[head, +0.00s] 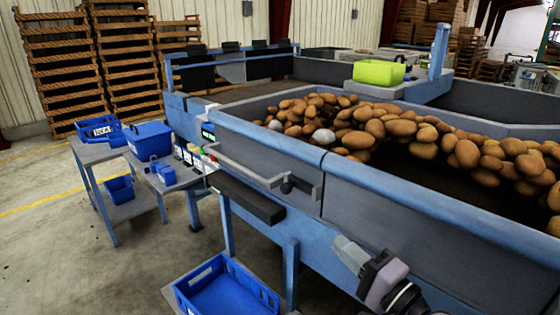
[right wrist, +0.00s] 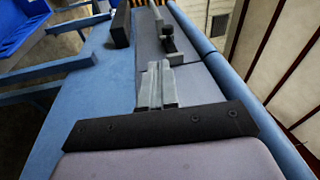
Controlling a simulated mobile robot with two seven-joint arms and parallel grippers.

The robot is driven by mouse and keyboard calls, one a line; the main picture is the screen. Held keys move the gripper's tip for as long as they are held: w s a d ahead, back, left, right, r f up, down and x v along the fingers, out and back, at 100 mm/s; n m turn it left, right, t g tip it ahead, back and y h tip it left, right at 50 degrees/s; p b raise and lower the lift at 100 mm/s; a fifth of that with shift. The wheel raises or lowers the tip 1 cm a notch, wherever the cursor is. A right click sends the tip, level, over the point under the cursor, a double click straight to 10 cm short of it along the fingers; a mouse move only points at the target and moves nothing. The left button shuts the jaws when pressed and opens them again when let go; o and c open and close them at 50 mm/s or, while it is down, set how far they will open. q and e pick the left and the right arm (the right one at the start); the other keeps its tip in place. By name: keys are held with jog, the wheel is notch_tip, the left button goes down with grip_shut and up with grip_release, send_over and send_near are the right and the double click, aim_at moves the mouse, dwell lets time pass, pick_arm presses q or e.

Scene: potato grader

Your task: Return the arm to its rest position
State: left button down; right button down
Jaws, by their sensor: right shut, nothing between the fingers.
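My right gripper (head: 350,254) is at the lower right of the head view, beside the blue outer side of the potato grader (head: 268,165). In the right wrist view its two grey fingers (right wrist: 157,86) are pressed together with nothing between them. The gripper is in front of the grader's side panel; whether it touches it cannot be told. My left gripper does not show in either view.
Many potatoes (head: 400,128) lie in the grader's trough. A grey handle bar (head: 247,165) sticks out from its side. A blue crate (head: 222,290) stands low at the front. A side table (head: 95,152) with blue bins is at left. Open floor (head: 50,240) lies around it.

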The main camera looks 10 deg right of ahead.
jog(key=s+d+f+n+g+h+p, duration=0.3)
jog(key=s+f+n+g+h+p, duration=0.3)
jog(key=s+f+n, duration=0.8)
jog(key=s+f+h, duration=0.1)
jog(key=s+f, duration=0.4)
jog(key=f, duration=0.1)
jog(key=shift+s+f+g, duration=0.15)
jog(key=shift+s+g, duration=0.1)
jog(key=shift+g, duration=0.05)
